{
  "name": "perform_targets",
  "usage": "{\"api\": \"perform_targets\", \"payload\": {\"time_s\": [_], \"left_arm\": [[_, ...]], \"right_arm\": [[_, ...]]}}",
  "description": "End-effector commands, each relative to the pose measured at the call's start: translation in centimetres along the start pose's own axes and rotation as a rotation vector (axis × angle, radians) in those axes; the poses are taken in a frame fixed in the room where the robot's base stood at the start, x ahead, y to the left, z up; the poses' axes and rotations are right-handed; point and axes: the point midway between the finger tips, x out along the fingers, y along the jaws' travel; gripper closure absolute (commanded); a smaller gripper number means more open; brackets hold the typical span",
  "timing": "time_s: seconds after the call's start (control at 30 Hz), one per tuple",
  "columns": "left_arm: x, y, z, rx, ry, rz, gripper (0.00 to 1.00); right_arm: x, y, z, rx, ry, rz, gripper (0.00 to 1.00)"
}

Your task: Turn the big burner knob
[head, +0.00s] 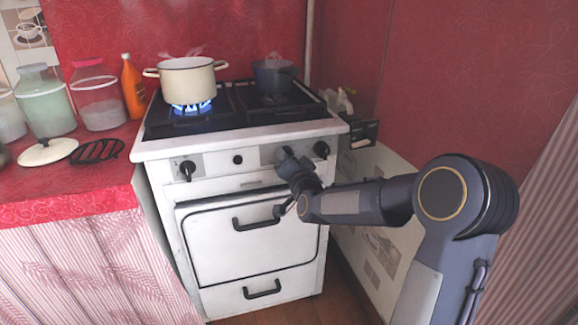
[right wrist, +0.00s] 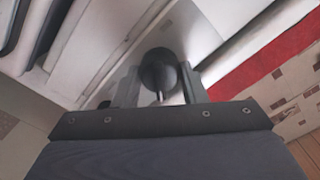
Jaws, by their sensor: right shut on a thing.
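The white stove (head: 255,230) has a row of dark knobs on its front panel. A knob (head: 187,170) is at the left, a smaller round one (head: 238,160) is beside it, and another knob (head: 321,149) is at the right end. My right gripper (head: 287,160) is at the panel between the smaller knob and the right-end knob. In the right wrist view, a round black burner knob (right wrist: 158,70) sits between the fingers of my right gripper (right wrist: 158,88), which is shut on it. In the head view the gripper mostly hides this knob. My left gripper is not in view.
A cream pot (head: 187,80) stands over a lit blue flame (head: 191,107); a dark blue pot (head: 273,75) is at the back right. The oven handle (head: 255,224) juts out below the panel. Jars (head: 98,101) and an orange bottle (head: 133,88) stand on the red counter (head: 70,184).

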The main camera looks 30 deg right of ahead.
Motion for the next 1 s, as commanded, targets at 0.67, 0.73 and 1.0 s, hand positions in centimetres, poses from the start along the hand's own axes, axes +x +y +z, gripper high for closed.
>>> {"api": "perform_targets", "payload": {"time_s": [0.67, 0.73, 1.0], "left_arm": [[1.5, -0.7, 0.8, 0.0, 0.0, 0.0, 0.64], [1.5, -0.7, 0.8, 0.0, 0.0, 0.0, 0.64], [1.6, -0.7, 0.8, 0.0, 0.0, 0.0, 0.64]], "right_arm": [[0.0, 0.1, 0.3, -0.582, -0.007, 0.0, 0.84], [0.0, 0.1, 0.3, -0.622, -0.008, -0.001, 0.84], [0.0, 0.1, 0.3, -0.717, -0.008, -0.001, 0.84]]}}
